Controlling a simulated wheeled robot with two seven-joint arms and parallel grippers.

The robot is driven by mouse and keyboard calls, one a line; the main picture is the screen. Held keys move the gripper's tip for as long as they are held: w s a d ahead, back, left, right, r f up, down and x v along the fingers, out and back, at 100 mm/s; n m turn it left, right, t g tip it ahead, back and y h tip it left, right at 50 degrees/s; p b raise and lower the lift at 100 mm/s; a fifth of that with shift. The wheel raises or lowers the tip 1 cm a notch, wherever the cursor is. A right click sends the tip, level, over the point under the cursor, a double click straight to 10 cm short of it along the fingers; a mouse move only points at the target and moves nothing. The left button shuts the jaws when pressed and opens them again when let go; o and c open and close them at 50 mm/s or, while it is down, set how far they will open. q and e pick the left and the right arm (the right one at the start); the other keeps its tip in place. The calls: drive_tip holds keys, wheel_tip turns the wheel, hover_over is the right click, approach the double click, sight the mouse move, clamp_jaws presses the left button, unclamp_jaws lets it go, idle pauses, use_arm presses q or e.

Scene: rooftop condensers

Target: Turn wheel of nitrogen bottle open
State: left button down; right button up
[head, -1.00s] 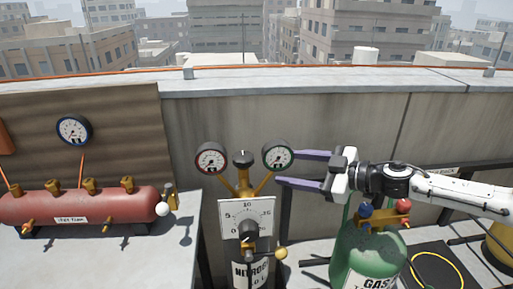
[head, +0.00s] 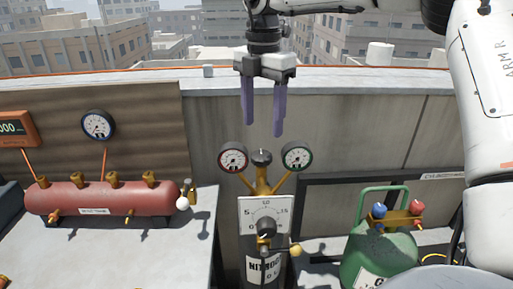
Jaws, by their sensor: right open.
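The nitrogen bottle (head: 256,270) stands upright at bottom centre, dark with a white label. Its dark wheel (head: 262,157) sits on top between a red-rimmed gauge (head: 233,157) and a green-rimmed gauge (head: 297,155). Below them are a white dial plate (head: 277,211) and a dark knob (head: 265,228) with a brass fitting. My right gripper (head: 263,132) points down with its purple fingers open and empty. Its fingertips are just above the wheel in the picture; I cannot tell the exact gap in depth. My left gripper is not in view.
A red manifold tank (head: 110,197) with brass valves lies on the grey table at left. A green gas bottle (head: 380,250) with blue and red knobs stands at right. A concrete parapet wall (head: 340,135) runs behind.

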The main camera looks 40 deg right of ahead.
sight(261, 154)
wheel_tip(261, 154, down, 8)
drive_tip(key=shift+w+f+p, duration=0.1)
drive_tip(key=shift+f+p, duration=0.05)
drive_tip(key=shift+p, duration=0.2)
drive_tip(key=c, duration=1)
